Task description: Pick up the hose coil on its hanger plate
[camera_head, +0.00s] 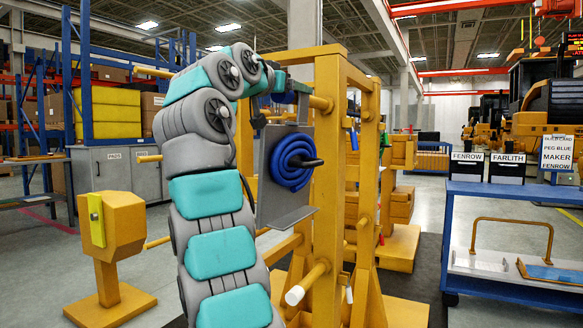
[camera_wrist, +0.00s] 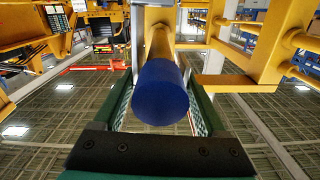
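The hose coil (camera_head: 287,160) is a blue ring bundle on an upright grey hanger plate (camera_head: 272,203) with a small shelf at its foot. A black prong sticks out through the coil. The plate is beside the yellow rack in the head view, below my gripper (camera_head: 292,90). How its top is held is hard to make out. In the wrist view the fingers of my gripper (camera_wrist: 158,75) are apart, either side of a blue-ended yellow peg (camera_wrist: 160,92). I cannot tell whether they touch it. Coil and plate do not show there.
The yellow rack (camera_head: 330,190) has several pegs; one low peg (camera_head: 306,283) with a white end points forward. A yellow post (camera_head: 110,235) stands at left. A blue table (camera_head: 515,190) at right carries signs marked FENROW and FARLITH. Floor between rack and table is partly open.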

